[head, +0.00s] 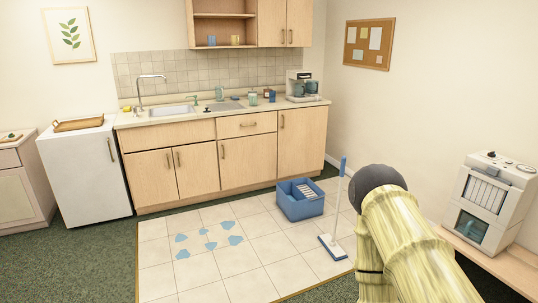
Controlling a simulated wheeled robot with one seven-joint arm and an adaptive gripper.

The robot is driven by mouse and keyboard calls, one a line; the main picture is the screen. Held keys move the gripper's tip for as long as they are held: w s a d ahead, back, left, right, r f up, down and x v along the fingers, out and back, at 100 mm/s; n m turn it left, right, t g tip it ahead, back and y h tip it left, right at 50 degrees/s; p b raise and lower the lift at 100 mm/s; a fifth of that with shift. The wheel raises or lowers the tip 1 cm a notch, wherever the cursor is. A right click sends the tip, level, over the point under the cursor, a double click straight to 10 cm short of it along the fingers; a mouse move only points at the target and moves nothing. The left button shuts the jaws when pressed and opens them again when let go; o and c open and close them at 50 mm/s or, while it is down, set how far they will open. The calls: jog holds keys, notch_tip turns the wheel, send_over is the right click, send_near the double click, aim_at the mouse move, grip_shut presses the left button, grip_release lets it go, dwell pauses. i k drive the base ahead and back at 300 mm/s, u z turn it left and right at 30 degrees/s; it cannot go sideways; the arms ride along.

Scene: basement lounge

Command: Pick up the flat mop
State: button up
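The flat mop (332,246) stands upright on the white tiled floor, right of the middle in the head view. It has a blue and white flat head on the tiles, a thin pale pole and a blue grip at the top. Its pole leans slightly to the right. My arm rises from the lower right, just to the right of the mop, with a gap between them in the picture. My gripper is not visible, and no fingers show. Nothing hides the mop.
A blue bucket (300,205) stands just left of the mop. Blue puddles (235,240) lie on the tiles. Cabinets with a sink (172,112) line the back wall. A white machine (488,202) sits on a wooden bench at right. Green carpet (70,245) is clear at left.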

aim_at(333, 247)
jog(key=u, duration=0.1)
jog(key=i, duration=1.75)
jog(key=z, duration=0.65)
jog(key=i, duration=1.65)
jog(key=z, duration=0.55)
